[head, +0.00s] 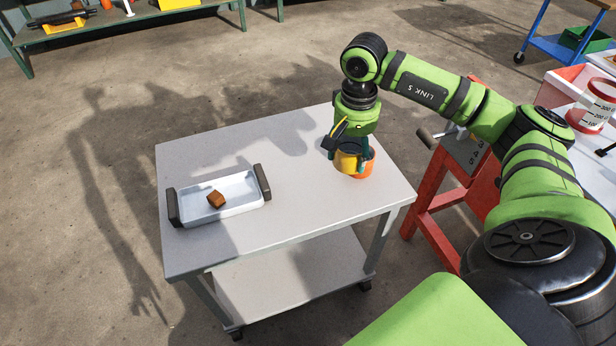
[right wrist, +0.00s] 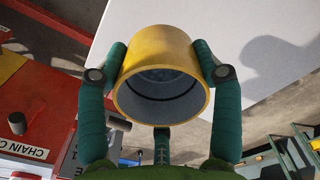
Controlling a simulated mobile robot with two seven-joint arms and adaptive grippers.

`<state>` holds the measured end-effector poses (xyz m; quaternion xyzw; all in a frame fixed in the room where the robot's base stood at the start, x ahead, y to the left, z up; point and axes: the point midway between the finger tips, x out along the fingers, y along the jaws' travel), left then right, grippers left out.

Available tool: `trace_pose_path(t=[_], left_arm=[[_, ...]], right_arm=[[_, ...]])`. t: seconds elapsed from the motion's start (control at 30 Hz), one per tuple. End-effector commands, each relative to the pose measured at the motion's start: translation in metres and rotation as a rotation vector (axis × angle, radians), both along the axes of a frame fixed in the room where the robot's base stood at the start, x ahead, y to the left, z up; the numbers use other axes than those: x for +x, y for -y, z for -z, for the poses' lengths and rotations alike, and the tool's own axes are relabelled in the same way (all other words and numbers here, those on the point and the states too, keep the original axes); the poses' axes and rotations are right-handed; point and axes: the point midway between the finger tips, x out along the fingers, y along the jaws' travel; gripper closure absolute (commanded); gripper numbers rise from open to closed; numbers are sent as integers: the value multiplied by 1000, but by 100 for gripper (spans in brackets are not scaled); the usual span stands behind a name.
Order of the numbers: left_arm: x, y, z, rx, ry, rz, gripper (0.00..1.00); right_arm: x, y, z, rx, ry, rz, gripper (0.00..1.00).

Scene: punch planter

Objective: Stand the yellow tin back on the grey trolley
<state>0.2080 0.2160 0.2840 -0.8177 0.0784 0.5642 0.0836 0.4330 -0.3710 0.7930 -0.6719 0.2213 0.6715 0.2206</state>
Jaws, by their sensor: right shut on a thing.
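The yellow tin (head: 347,160) is in my right gripper (head: 349,150), over the right end of the grey trolley (head: 300,215). In the right wrist view the fingers (right wrist: 160,85) press on both sides of the tin (right wrist: 160,48), and its open, dark inside faces the camera. In the head view the fingers hide part of the tin. I cannot tell whether its bottom touches the trolley top. An orange round shape (head: 364,168) shows right beside and below the tin; I cannot tell whether it is a separate thing. My left gripper is not in view.
A white tray (head: 236,198) with dark handles stands on the trolley's left part, holding a brown block (head: 215,198). The trolley's middle is clear. A red stand (head: 428,215) is close to its right side.

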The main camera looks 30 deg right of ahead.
Motion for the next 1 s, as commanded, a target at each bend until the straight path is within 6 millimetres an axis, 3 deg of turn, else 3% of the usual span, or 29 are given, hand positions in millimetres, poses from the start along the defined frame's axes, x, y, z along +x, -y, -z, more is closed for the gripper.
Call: trace_pose_path(t=[0.2,0.4,0.57,0.83,1.0], left_arm=[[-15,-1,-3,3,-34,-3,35],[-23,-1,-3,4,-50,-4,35],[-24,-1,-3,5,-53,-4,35],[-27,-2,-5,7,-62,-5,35],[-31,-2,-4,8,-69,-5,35]], right_arm=[[38,-39,29,6,0,-3,76],[61,-60,49,3,0,-1,76],[66,-65,55,0,0,-1,76],[65,-65,90,1,-3,-1,76],[66,-64,93,1,2,-1,76]])
